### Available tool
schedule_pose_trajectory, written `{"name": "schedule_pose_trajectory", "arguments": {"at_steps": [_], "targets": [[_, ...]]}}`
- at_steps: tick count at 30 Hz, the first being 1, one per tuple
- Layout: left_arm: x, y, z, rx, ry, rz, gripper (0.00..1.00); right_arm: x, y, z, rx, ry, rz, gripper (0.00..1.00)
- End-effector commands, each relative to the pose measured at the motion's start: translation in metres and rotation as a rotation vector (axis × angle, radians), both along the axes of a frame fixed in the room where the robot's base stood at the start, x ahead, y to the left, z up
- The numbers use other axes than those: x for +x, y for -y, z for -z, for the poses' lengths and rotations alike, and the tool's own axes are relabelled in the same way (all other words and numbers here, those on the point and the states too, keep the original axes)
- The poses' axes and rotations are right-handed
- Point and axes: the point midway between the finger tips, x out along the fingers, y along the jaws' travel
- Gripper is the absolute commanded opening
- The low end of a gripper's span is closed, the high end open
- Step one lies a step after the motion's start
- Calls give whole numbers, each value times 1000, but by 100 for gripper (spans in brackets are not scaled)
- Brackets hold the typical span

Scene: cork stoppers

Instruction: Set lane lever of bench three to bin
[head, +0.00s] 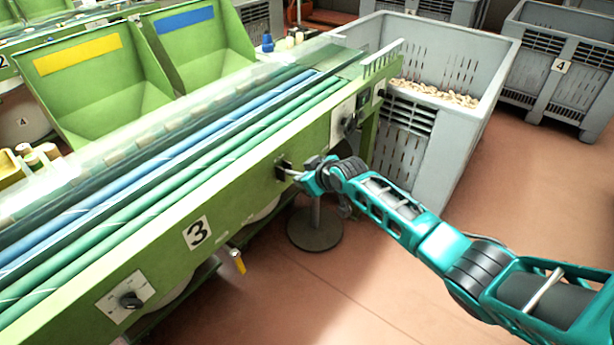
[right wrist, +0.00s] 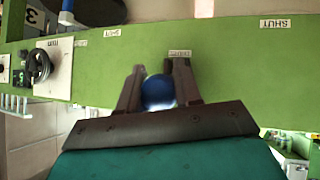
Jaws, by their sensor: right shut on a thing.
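In the right wrist view the gripper's two fingers (right wrist: 158,72) are shut on a round blue knob (right wrist: 158,92), seemingly the lane lever's. The lever's shaft is hidden in both views. A small pale label (right wrist: 180,53) sits on the panel just beyond the fingertips; I cannot read it. My left gripper is not in view.
A grey crate (head: 447,170) of corks stands past the bench's right end. A dial (head: 130,300) and a yellow-handled valve (head: 238,262) are on the bench's near side. A round stand base (head: 314,236) is below my gripper.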

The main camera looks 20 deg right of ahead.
Motion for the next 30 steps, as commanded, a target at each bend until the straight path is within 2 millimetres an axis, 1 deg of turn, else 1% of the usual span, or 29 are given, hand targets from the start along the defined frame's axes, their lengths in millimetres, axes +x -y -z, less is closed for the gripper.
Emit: {"name": "schedule_pose_trajectory", "arguments": {"at_steps": [1, 24, 25, 30], "targets": [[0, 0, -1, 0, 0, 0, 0, 8, -2, -15, 15, 33, 1, 0], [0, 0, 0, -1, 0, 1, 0, 8, -3, -15, 17, 33, 2, 0], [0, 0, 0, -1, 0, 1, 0, 8, -3, -15, 16, 32, 3, 36], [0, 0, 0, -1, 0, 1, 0, 6, -2, -12, 13, 27, 2, 52]]}}
